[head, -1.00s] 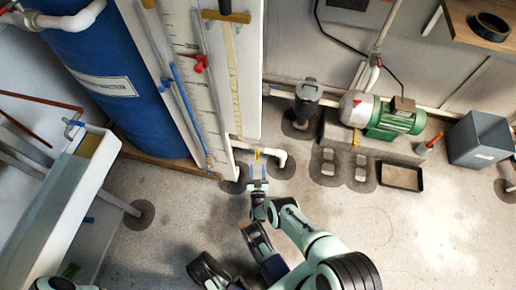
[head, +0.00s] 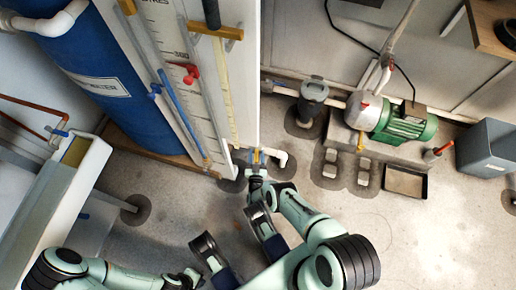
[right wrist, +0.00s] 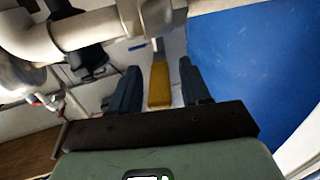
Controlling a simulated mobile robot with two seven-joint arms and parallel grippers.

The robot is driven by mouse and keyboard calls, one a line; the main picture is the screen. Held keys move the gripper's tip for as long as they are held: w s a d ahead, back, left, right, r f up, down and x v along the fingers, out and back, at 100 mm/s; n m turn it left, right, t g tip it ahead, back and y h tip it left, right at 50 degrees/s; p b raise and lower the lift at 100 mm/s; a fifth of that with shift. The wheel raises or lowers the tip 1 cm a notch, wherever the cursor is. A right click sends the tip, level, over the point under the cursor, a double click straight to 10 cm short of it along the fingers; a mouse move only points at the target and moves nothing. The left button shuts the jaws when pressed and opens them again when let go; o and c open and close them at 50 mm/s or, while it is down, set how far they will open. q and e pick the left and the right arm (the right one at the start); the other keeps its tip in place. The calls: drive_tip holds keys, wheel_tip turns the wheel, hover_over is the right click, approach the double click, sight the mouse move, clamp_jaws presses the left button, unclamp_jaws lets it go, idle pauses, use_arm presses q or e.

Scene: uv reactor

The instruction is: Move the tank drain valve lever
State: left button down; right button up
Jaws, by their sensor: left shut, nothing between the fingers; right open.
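The tank drain valve lever is a small yellow handle (head: 256,156) low by the foot of the white gauge board, beside a white pipe elbow. In the right wrist view the yellow lever (right wrist: 159,85) stands between my two blue-grey fingers, with space on both sides. My right gripper (head: 257,168) is open around it, and I see no finger touching it. The valve body is mostly hidden in the head view. My left gripper (head: 190,278) is low at the bottom edge, shut and empty, far from the lever; its fingers are hard to make out.
The blue tank (head: 125,85) and gauge board (head: 222,90) rise behind the lever. A white pipe elbow (head: 279,157) is close to its right. A green pump (head: 405,125) stands on a plinth further right. A white trough (head: 45,200) is at left.

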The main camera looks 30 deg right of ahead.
drive_tip(key=shift+w+d, duration=0.2)
drive_tip(key=shift+w, duration=0.1)
clamp_jaws()
drive_tip(key=shift+d, duration=0.1)
